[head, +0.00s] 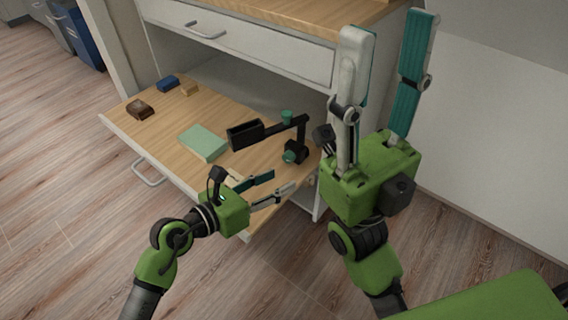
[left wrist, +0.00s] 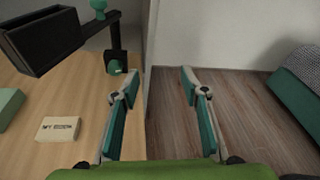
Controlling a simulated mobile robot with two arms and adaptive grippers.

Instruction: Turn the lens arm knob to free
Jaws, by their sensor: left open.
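The lens arm (head: 302,130) is black, with a dark box-shaped head (head: 245,134) at its left end. It stands near the right edge of the pull-out wooden board. One green knob (head: 287,117) sits on top of the arm and another green knob (head: 289,157) is low at its base. Both knobs show in the left wrist view, the upper (left wrist: 98,5) cut by the top edge and the lower (left wrist: 115,67) beyond the left finger. My left gripper (head: 283,179) is open and empty, in front of the base, apart from both knobs. My right gripper (head: 389,24) is open and empty, pointing up.
The wooden board (head: 150,128) holds a green block (head: 203,142), a brown block (head: 139,109), a blue block (head: 167,83) and a small lettered block (left wrist: 58,129). A white drawer (head: 245,42) is above.

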